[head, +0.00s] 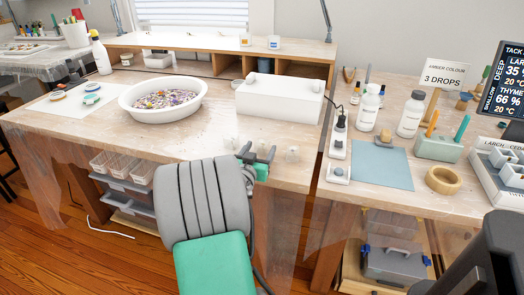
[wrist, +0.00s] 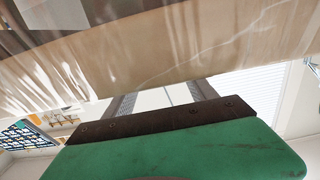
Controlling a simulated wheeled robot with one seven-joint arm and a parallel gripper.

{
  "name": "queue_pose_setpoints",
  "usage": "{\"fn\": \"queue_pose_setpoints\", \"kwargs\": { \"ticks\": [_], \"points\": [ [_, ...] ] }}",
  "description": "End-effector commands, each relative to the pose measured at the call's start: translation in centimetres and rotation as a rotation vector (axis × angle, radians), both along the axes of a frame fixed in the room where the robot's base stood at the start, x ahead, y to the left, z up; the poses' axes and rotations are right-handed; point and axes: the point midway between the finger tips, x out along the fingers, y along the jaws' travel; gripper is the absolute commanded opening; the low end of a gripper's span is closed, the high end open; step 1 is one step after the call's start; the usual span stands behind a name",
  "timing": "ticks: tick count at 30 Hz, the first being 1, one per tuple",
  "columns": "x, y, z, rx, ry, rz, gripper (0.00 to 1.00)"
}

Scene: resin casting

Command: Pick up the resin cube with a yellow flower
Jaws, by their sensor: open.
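A few small clear cubes stand along the front edge of the left bench in the head view. One clear cube (head: 292,154) is just right of my gripper, and another (head: 231,143) is just left of it. Something pale between the fingers may be a further cube, partly hidden. The cubes are too small to tell which holds a yellow flower. My gripper (head: 257,153) is open at the bench's front edge. In the wrist view my gripper (wrist: 163,98) has its two fingers apart with nothing between them; no cube shows there.
The bench (head: 70,122) carries a white basin (head: 163,114) of colourful bits and a white box (head: 283,97) behind the cubes. The right bench holds bottles (head: 368,108), a blue mat (head: 382,166) and a tape roll (head: 444,180). The bench edge (wrist: 200,58) crosses the wrist view.

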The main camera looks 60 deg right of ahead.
Motion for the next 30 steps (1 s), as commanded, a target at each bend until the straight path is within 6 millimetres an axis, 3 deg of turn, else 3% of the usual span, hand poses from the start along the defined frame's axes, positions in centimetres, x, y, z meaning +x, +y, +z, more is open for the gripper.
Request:
{"fn": "queue_pose_setpoints", "kwargs": {
  "ticks": [3,6,13,30],
  "points": [
    [0.4,-2.2,-0.3,0.001,-0.001,-0.003,0.66],
    [0.7,-3.2,-0.3,0.001,0.000,-0.001,0.66],
    [0.8,-3.3,-0.2,0.001,0.000,0.002,0.65],
    [0.8,-3.3,-0.3,0.002,0.000,0.002,0.18]
  ]
}}
